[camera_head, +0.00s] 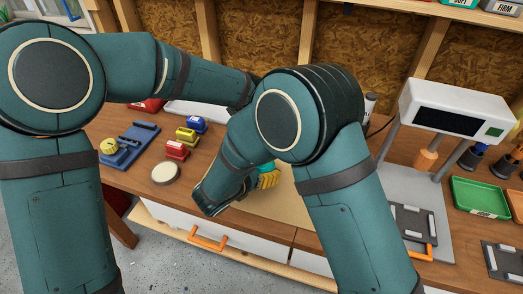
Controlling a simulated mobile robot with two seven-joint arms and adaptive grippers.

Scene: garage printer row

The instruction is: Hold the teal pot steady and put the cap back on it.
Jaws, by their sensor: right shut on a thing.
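My right arm folds across the middle, and its gripper (248,185) is low over the worktop, mostly covered by its own wrist. It is shut beside a yellow ribbed piece (268,181), which looks like the cap; the exact grip is hidden. A small bit of teal (269,167) shows just above the yellow piece and may be the pot. Whether the two touch cannot be told. My left arm reaches in from the left, and its forearm end goes behind my right elbow, so the left gripper is hidden.
A round cream disc (165,173) lies left on the wooden worktop. Yellow (186,135), red (177,150) and blue (197,124) small blocks stand behind it, beside a blue fixture (130,144). A white display unit (446,109) and green tray (478,196) are at right. An orange-handled drawer is below.

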